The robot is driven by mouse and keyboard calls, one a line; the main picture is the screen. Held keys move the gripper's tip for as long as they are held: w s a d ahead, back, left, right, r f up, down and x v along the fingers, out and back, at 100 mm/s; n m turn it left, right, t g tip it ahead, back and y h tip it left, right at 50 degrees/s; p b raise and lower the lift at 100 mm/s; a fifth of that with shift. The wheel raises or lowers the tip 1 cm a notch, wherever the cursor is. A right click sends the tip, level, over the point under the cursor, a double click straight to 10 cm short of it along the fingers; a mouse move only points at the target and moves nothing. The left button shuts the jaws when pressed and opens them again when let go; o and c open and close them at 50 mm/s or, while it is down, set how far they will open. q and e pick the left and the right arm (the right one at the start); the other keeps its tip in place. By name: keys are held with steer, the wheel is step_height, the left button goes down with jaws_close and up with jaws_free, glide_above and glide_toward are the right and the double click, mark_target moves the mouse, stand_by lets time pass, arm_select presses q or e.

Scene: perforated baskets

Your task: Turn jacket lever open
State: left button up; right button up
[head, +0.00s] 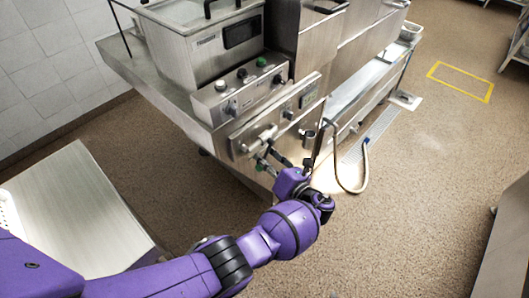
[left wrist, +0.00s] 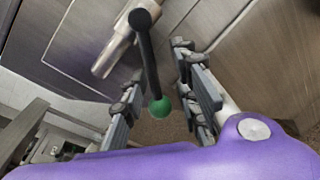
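The jacket lever (left wrist: 150,58) is a black rod with a green ball end (left wrist: 160,107), fixed near a metal pipe stub on the steel unit's front. In the left wrist view it runs between the two fingers of my left gripper (left wrist: 158,75). The fingers are spread apart with a gap on both sides of the lever. In the head view my left gripper (head: 272,160) is at the lower front of the unit, and the green ball (head: 262,165) shows small beside it. The gripper covers part of the lever there. My right gripper is not in view.
The steel kettle unit (head: 215,110) has a control panel with knobs (head: 240,90) above the lever. A hose (head: 350,185) hangs to the right of my gripper. A steel table (head: 80,215) stands at the left. Open floor lies to the right.

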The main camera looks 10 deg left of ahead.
arm_select(q)
steer(key=shift+a, duration=0.1)
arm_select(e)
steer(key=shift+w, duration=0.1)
arm_select(q)
steer(key=shift+a, duration=0.1)
steer(key=v, duration=1.2)
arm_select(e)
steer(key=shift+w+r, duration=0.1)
